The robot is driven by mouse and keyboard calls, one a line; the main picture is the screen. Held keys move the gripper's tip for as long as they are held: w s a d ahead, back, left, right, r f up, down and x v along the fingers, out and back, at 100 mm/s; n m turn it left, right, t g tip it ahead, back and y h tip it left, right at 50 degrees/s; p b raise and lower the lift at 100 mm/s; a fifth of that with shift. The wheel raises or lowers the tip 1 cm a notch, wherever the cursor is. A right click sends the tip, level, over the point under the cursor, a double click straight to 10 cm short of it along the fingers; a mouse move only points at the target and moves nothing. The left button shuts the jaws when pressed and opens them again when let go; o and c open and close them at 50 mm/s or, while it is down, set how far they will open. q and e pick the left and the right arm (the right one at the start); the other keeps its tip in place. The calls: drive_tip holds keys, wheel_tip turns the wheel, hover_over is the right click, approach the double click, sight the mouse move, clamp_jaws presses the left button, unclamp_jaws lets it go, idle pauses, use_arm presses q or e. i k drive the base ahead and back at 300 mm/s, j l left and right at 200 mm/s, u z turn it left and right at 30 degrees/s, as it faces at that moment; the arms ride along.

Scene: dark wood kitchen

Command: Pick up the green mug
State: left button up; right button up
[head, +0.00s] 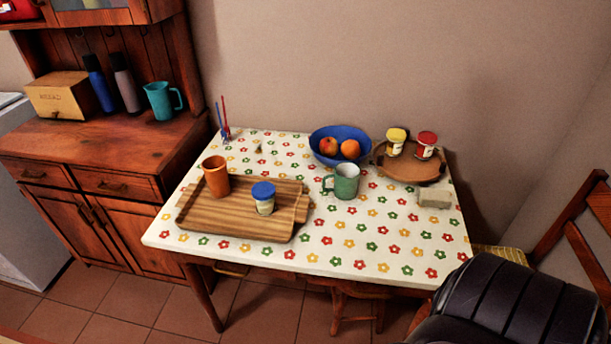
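The green mug (346,182) stands upright on the flowered tablecloth near the middle of the table (345,245). It is light inside, and its handle points to the left. It stands just in front of the blue bowl and to the right of the wooden tray. Neither of my grippers shows in the head view. A dark, ribbed shape covers the lower right corner, in front of the table's right end.
A wooden tray (225,225) holds an orange cup (216,177) and a blue-lidded jar (264,198). Behind the mug is a blue bowl (325,136) of fruit. A round wooden tray (408,171) holds two jars. The table's front is clear. A chair (585,255) stands right.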

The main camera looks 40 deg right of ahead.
sight(346, 174)
drive_tip(key=i+j+z, duration=0.1)
drive_tip(key=j+z, duration=0.3)
drive_tip(key=i+j+z, duration=0.1)
drive_tip(key=j+z, duration=0.2)
drive_tip(key=z, duration=0.15)
drive_tip(key=j+z, duration=0.4)
